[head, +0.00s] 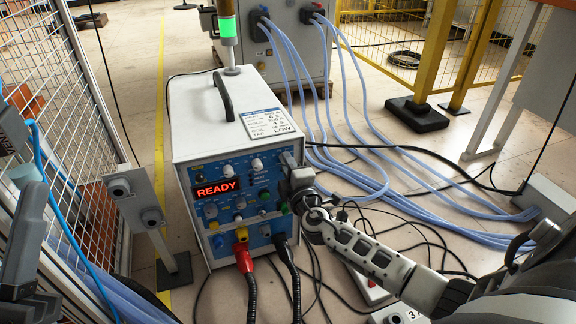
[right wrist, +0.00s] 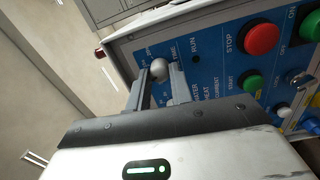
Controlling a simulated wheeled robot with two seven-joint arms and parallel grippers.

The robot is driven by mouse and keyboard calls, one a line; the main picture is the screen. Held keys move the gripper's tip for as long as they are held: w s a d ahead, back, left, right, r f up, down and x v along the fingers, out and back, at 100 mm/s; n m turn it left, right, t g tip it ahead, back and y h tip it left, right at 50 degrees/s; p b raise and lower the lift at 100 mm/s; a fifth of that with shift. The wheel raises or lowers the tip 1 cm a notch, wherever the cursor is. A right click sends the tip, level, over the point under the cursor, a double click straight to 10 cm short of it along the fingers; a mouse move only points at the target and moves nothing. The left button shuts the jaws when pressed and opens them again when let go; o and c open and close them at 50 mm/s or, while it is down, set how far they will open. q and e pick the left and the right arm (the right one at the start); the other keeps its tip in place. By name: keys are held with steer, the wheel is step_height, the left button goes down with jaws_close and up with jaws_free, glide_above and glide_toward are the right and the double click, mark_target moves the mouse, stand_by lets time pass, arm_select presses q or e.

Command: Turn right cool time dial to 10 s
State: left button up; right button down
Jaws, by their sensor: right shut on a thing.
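The induction heater (head: 200,115) stands in the middle of the head view, with a blue control panel (head: 231,185) and a red READY display (head: 216,188). My right gripper (head: 288,164) is at the panel's upper right edge and hides the dial there in the head view. In the right wrist view, my right gripper's fingers (right wrist: 158,84) are shut on a small grey-white dial (right wrist: 158,68). Its pointer setting cannot be read. A dark grey part at the lower left of the head view appears to be my left gripper (head: 30,250); its jaws are unclear.
In the right wrist view, a red STOP button (right wrist: 262,39) and green START button (right wrist: 251,83) sit beside the gripper. Red and black cables (head: 247,280) hang from the panel's bottom. A grey post (head: 137,198) and mesh fence stand left; hoses (head: 370,180) lie right.

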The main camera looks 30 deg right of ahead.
steer(key=shift+n, duration=0.3)
steer(key=c, duration=1.3)
jaws_free()
steer(key=shift+o, duration=0.2)
steer(key=shift+s, duration=0.15)
arm_select(q)
steer(key=f+n+y, duration=0.1)
steer(key=w+f+n+y+p, duration=0.1)
steer(key=n, duration=0.1)
steer(key=f+n+y+p, duration=0.1)
steer(key=n+y, duration=0.1)
steer(key=shift+w+a+f, duration=0.1)
steer(key=shift+w+a, duration=0.1)
steer(key=shift+w, duration=0.1)
arm_select(e)
steer(key=v, duration=1.5)
steer(key=shift+s, duration=0.35)
arm_select(q)
steer(key=shift+f, duration=0.1)
arm_select(e)
steer(key=shift+a+r, duration=0.1)
steer(key=shift+a, duration=0.05)
